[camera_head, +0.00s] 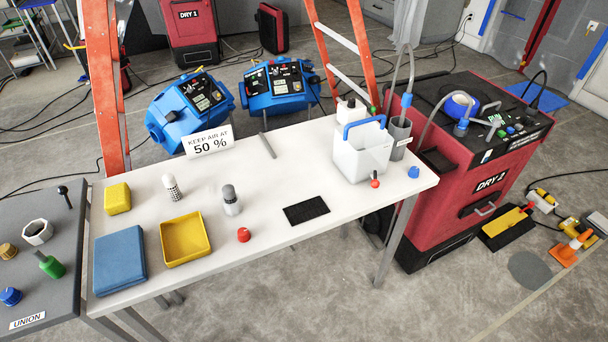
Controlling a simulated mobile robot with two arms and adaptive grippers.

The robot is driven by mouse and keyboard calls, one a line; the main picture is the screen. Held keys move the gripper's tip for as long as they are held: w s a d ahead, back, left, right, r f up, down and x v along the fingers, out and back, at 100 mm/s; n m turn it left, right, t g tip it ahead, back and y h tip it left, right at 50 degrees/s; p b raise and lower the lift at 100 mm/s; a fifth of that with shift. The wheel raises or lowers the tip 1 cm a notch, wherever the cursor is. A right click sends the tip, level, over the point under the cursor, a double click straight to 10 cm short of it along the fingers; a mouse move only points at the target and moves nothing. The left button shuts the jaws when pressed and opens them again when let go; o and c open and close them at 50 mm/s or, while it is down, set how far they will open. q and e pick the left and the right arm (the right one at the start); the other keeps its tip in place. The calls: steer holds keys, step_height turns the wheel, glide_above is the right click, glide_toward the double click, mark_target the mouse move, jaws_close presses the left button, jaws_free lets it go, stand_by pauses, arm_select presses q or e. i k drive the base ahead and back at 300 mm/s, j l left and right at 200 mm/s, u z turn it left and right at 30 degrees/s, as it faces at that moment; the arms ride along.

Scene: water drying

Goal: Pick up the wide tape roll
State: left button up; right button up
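A round blue thing (457,108), like a thick roll lying flat, sits on top of the red dryer (449,205) at the right. A pale hose passes in front of it, so part of it is hidden, and I cannot tell for sure that it is the wide tape roll. No other thing in view is clearly a tape roll. Neither of my grippers shows in the head view.
A white table (268,210) carries a yellow tray (185,240), a blue pad (119,260), a black mat (306,210), bottles and a white bucket (361,153). A grey table (40,280) joins at left. Orange ladder legs (106,90) stand behind. Cables cross the floor.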

mark_target(456, 106)
steer(key=i+l, duration=0.1)
steer(key=l, duration=0.3)
steer(key=i+l+u, duration=0.15)
steer(key=l, duration=0.2)
steer(key=i+l, duration=0.1)
steer(key=l, duration=0.3)
steer(key=u, duration=0.05)
